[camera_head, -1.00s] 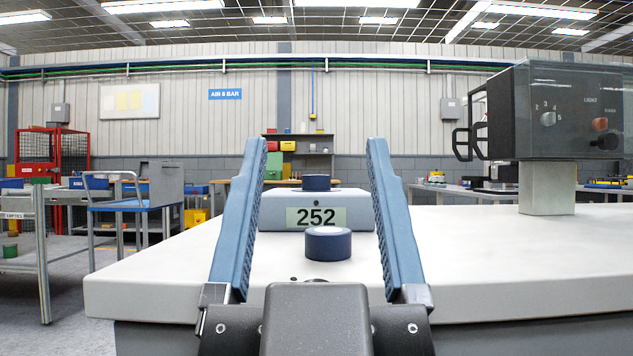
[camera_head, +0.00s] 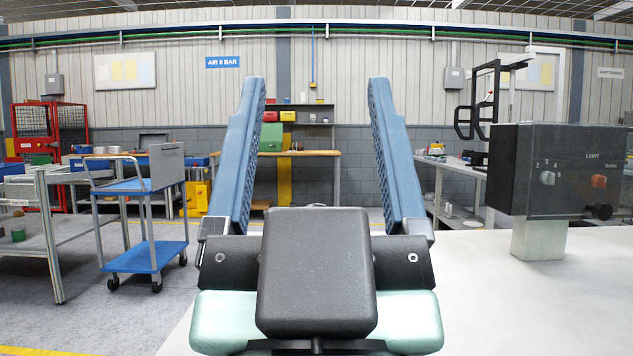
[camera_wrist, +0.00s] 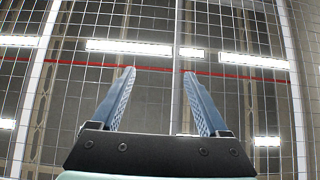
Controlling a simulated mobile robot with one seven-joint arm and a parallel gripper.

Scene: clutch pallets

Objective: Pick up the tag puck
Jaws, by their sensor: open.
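My gripper (camera_head: 318,84) stands upright in the middle of the head view, its two blue ribbed fingers wide apart with nothing between them. In the wrist view, my gripper (camera_wrist: 159,73) is also open and empty, pointing toward the ceiling lights and grid. The tag puck shows in neither current view. The block marked 252 is also out of sight. My gripper's dark body covers the middle of the lower head view, so what lies behind it is hidden.
A pale tabletop (camera_head: 590,265) spreads at the lower right. A dark control box (camera_head: 565,165) with knobs stands on it on a short post. A blue cart (camera_head: 145,256) and a grey bench (camera_head: 45,225) stand on the floor at the left.

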